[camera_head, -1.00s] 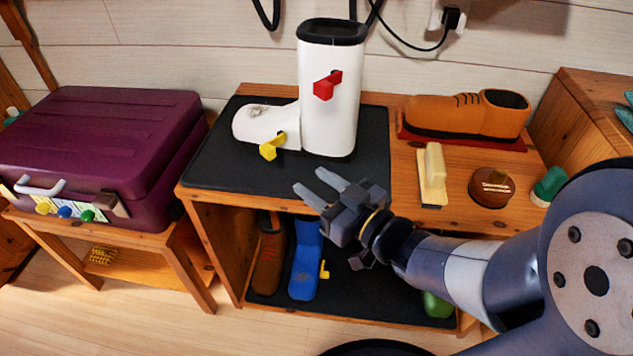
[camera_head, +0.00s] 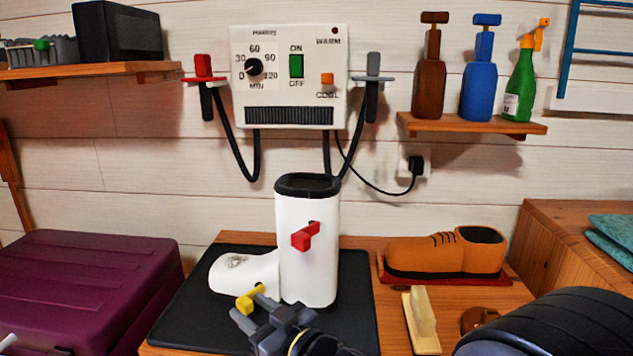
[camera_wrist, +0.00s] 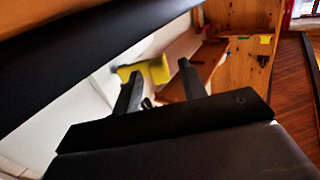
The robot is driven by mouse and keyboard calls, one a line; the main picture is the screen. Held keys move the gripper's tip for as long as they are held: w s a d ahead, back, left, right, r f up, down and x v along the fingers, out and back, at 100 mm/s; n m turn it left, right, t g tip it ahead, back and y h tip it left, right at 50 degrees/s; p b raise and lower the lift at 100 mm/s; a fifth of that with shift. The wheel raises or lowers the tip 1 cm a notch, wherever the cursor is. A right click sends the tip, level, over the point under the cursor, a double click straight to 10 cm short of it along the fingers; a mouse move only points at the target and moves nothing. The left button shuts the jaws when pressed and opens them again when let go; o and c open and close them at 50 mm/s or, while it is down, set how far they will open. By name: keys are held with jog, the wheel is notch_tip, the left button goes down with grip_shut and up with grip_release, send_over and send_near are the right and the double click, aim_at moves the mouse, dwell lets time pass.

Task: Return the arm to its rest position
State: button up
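My gripper (camera_head: 248,307) is low in the head view, in front of the white boot on the black mat. Its two fingers are apart in the wrist view (camera_wrist: 159,70), with nothing clasped between them. The boot's yellow lever (camera_wrist: 155,69) shows just beyond the fingertips there; in the head view the lever (camera_head: 246,301) overlaps the fingers, and whether they touch is unclear. Most of my arm is below the frame.
The white boot (camera_head: 309,265) with a red lever (camera_head: 304,237) stands on the black mat (camera_head: 355,315). An orange shoe (camera_head: 440,254), a brush (camera_head: 422,320) and a purple case (camera_head: 80,285) flank it. A dryer panel (camera_head: 288,95) and a bottle shelf (camera_head: 470,126) are on the wall.

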jog(key=shift+s, duration=0.1)
dwell(0.3)
jog(key=shift+s+d, duration=0.3)
jog(key=shift+d, duration=0.25)
jog(key=p+v, duration=0.3)
jog(key=v, duration=0.6)
jog(key=b+x, duration=0.3)
jog(key=x, duration=0.7)
jog(key=shift+a+f, duration=0.15)
jog(key=shift+a, duration=0.05)
jog(key=shift+a+m+t+h+b, duration=0.3)
jog(key=shift+m+t+h+b, duration=0.1)
jog(key=shift+m+t+h, duration=0.25)
jog(key=shift+a+m+t+h, duration=0.3)
jog(key=shift+m+t+h, duration=0.15)
jog(key=shift+t+h, duration=0.1)
